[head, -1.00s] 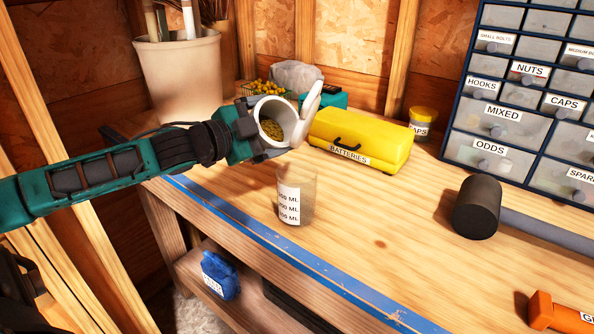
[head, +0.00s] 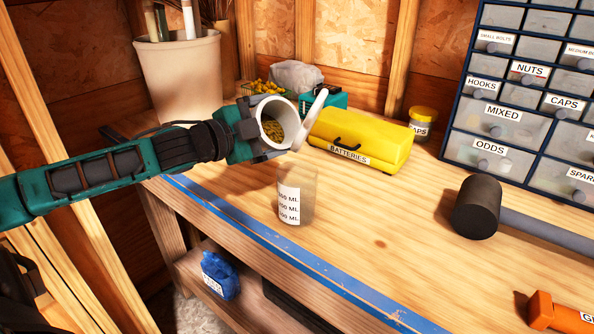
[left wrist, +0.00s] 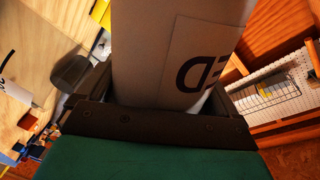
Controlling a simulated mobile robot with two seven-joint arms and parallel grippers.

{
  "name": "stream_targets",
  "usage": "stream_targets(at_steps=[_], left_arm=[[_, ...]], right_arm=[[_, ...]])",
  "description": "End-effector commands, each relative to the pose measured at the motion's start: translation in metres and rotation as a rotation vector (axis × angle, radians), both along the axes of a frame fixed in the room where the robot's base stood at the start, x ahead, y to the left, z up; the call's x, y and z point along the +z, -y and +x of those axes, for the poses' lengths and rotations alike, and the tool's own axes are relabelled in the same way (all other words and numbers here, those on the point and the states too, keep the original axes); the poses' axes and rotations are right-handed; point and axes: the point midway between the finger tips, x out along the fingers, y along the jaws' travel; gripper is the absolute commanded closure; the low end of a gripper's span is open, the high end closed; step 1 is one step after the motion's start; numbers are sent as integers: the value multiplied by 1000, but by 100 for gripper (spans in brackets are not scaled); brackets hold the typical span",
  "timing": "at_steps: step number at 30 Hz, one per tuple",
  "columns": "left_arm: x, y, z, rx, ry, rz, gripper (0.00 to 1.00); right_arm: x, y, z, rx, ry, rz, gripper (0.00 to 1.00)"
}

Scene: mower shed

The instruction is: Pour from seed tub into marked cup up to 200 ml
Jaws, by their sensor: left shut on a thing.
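My left gripper (head: 262,142) is shut on the seed tub (head: 264,123), a white tub with its lid (head: 311,119) swung open. The tub is tilted, its mouth facing the camera, and yellowish seed (head: 273,131) shows inside. The left wrist view shows the tub's side (left wrist: 150,50) between the fingers, with a label partly in sight. The marked cup (head: 307,196) stands upright on the bench, below and right of the tub. It is clear, with a white label of ML marks, and I see no seed in it. My right gripper is not in view.
On the workbench (head: 370,240) a yellow batteries case (head: 365,140) lies behind the cup. A black-headed mallet (head: 477,207) and an orange tool (head: 560,313) lie to the right. A drawer cabinet (head: 510,120) and a brush bucket (head: 178,75) stand at the back.

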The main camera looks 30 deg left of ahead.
Motion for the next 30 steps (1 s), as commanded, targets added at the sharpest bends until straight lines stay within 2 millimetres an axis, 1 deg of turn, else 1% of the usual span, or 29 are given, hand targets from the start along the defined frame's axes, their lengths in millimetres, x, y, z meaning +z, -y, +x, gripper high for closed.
stream_targets(at_steps=[30], left_arm=[[7,3,0,-1,27,112,74]], right_arm=[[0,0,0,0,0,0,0]])
